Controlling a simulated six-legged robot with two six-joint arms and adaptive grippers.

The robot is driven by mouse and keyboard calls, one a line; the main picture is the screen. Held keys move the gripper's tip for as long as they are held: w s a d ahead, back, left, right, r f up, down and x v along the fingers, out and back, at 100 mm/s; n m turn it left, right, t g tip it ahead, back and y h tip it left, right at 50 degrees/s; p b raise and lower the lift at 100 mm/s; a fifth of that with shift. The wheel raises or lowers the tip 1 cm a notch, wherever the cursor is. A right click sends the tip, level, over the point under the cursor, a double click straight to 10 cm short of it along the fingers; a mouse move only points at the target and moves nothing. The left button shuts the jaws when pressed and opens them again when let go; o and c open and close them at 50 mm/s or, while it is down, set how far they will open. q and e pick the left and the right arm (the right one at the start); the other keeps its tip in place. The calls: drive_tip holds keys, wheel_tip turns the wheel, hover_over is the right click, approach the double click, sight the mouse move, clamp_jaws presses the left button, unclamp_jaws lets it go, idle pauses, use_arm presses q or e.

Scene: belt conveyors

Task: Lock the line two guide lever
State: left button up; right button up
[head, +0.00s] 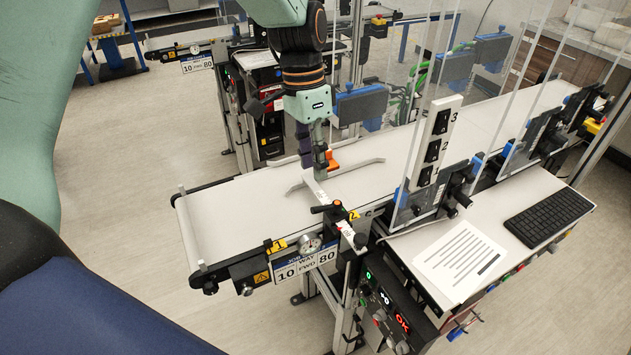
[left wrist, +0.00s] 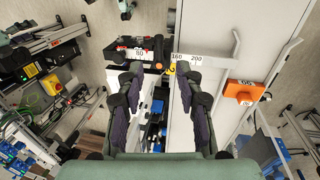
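The line two guide lever (head: 326,208) is a black handle with an orange end, beside the yellow "2" tag (head: 353,215) at the belt's near edge. In the left wrist view the lever (left wrist: 158,50) lies just beyond the fingertips, beside a white scale (left wrist: 186,58) marked 160 and 200. My left gripper (head: 318,174) points down over the belt, behind the lever in the head view. In the left wrist view its fingers (left wrist: 158,76) are spread, with nothing between them, and apart from the lever.
An orange block (head: 332,161) and a grey guide rail (head: 345,171) are close to my left gripper. Clear panels and a white post numbered 1 to 3 (head: 436,140) stand to the right. A keyboard (head: 548,216) and paper (head: 460,260) lie on the side table. The belt's left end (head: 225,215) is clear.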

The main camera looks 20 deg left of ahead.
use_arm(q)
drive_tip(key=shift+w+a+r, duration=0.1)
drive_tip(key=shift+r, duration=0.55)
drive_tip(key=shift+w+a+r, duration=0.1)
drive_tip(key=shift+r, duration=0.55)
